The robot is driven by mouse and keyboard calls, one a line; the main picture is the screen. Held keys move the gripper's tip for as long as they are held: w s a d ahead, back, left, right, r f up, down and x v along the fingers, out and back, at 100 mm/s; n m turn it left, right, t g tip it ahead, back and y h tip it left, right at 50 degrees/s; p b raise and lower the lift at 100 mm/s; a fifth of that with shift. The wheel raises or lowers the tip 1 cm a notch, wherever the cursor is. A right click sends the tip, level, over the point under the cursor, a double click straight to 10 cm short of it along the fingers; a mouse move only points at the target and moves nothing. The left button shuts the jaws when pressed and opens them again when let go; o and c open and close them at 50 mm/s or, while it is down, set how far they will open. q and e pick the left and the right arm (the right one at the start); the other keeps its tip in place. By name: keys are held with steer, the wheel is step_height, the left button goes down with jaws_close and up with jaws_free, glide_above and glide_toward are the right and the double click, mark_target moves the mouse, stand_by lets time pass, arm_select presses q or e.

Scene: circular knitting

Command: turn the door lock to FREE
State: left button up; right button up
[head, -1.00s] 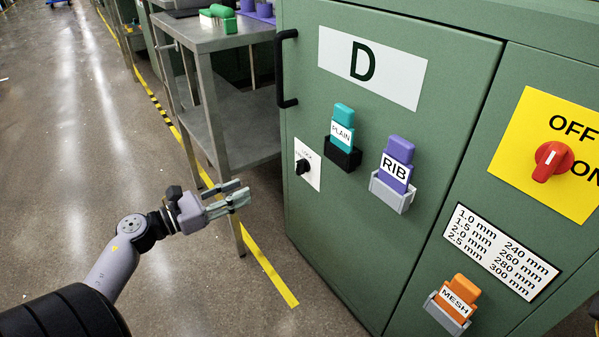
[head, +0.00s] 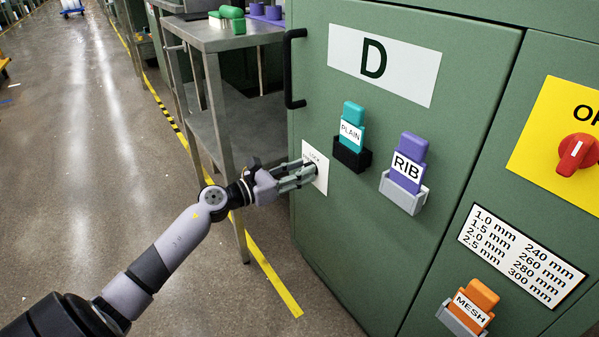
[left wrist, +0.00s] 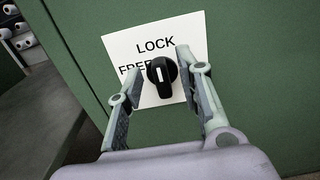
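The door lock is a black knob (left wrist: 163,83) with a white mark, on a white label plate (left wrist: 125,50) on the green door. The plate also shows in the head view (head: 321,180). LOCK is printed above the knob and FREE to its left, partly hidden. The white mark points up toward LOCK. My left gripper (head: 305,174) is at the plate. In the left wrist view its open fingers stand on either side of the knob, with gaps I cannot judge exactly. In the head view the fingers mostly hide the knob. My right gripper is not in view.
The door (head: 370,260) has a black handle (head: 291,70) and the teal PLAIN (head: 351,130) and purple RIB (head: 407,165) pieces in holders right of the lock. A metal table (head: 215,38) stands left of the door. A red switch (head: 576,154) is at the far right.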

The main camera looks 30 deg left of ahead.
arm_select(q)
steer(key=shift+w, duration=0.1)
steer(key=shift+c, duration=0.4)
jaws_close()
